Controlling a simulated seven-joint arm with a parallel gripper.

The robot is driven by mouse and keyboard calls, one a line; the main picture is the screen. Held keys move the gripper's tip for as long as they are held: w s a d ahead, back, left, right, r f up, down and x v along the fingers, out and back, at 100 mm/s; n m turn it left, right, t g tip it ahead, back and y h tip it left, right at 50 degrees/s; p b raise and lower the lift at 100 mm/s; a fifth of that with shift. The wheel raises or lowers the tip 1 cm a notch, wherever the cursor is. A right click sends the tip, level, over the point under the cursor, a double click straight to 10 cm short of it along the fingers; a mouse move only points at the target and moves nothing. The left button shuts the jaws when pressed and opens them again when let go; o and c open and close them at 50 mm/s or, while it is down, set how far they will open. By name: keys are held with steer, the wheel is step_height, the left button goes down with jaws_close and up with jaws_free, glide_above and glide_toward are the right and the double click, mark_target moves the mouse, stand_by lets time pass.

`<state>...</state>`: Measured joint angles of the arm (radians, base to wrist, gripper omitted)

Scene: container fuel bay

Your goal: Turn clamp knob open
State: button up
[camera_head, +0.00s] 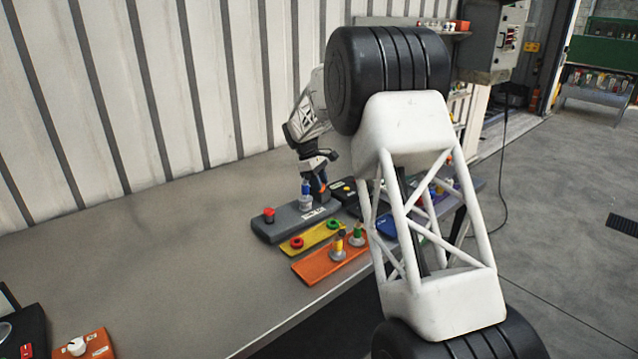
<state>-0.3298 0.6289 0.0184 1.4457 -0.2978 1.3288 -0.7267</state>
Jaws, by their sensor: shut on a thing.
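A dark grey control box (280,230) lies on the bench, with a red button (268,214) at its left end. A blue-topped knob (305,188) on a metal post stands toward its right end. My gripper (312,188) points down at that knob and is shut on it; its fingers partly hide the knob. I cannot read the label on the box, so I cannot confirm that this is the clamp knob or tell how far it is turned.
In front lie a yellow plate (318,235) with a red ring-shaped part and an orange plate (325,264) with yellow- and green-topped knobs. My arm hides things at the right. Another orange plate (98,345) is at lower left. The bench's left middle is clear.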

steer(key=shift+m, duration=0.5)
steer(key=m+g, duration=0.1)
steer(key=m, duration=0.2)
steer(key=shift+w+d+y, duration=0.1)
steer(key=shift+d+y, duration=0.05)
steer(key=shift+y, duration=0.25)
steer(key=shift+m+g+y, duration=0.5)
steer(key=shift+m+g, duration=0.1)
steer(key=shift+m, duration=1.1)
steer(key=o, duration=0.9)
steer(key=shift+w+r, duration=0.1)
steer(key=shift+v, duration=3.8)
